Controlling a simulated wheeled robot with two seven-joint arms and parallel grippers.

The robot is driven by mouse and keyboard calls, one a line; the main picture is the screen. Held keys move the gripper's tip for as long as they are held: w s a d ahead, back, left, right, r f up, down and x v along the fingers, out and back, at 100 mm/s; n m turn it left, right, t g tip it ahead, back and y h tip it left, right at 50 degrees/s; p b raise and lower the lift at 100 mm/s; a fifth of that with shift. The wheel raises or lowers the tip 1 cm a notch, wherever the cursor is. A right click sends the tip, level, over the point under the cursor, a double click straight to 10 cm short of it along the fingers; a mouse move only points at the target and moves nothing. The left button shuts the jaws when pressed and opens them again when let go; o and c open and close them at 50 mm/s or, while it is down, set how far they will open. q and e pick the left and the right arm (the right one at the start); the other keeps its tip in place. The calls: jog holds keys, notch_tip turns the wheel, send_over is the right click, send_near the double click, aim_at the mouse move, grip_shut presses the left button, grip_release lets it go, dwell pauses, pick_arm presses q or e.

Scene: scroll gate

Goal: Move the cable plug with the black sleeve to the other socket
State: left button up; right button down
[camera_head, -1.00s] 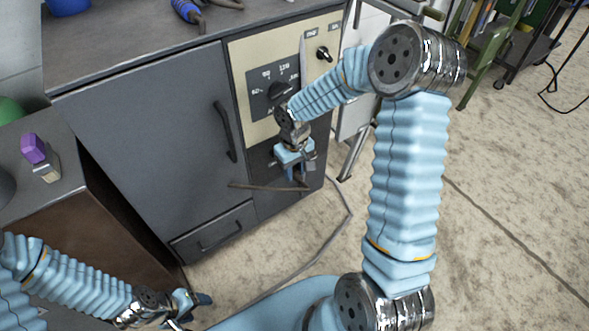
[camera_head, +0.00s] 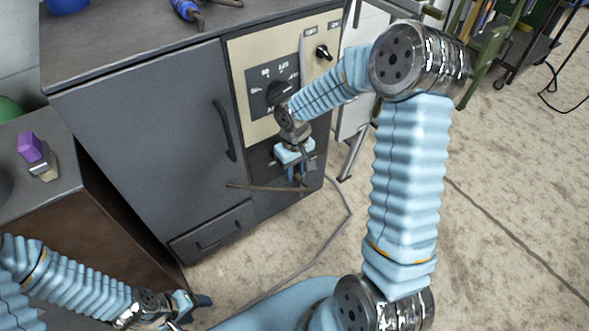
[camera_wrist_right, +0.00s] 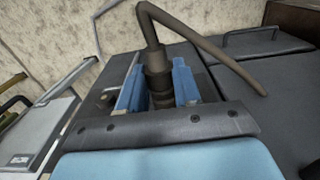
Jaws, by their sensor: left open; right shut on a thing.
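My right gripper (camera_head: 297,172) is at the lower front panel of the grey cabinet, below the dial. In the right wrist view its two blue fingers (camera_wrist_right: 158,88) are shut on the cable plug (camera_wrist_right: 157,72), which has a dark sleeve. The plug's brown cable (camera_wrist_right: 205,45) bends away from its top; in the head view the cable (camera_head: 262,187) sticks out to the left below the gripper. The gripper and arm hide the sockets, so I cannot tell whether the plug sits in one. My left gripper (camera_head: 196,303) is open and empty, low at the left, apart from the cabinet.
The grey cabinet (camera_head: 150,130) has a door handle, a drawer and a beige panel (camera_head: 262,60) with a dial. A side table with a purple-topped object (camera_head: 31,148) stands at the left. A thin cable (camera_head: 325,240) lies on the floor.

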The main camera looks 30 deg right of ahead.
jog(key=shift+w, duration=0.25)
dwell(0.5)
jog(key=c, duration=0.6)
grip_release()
jog(key=o, duration=0.5)
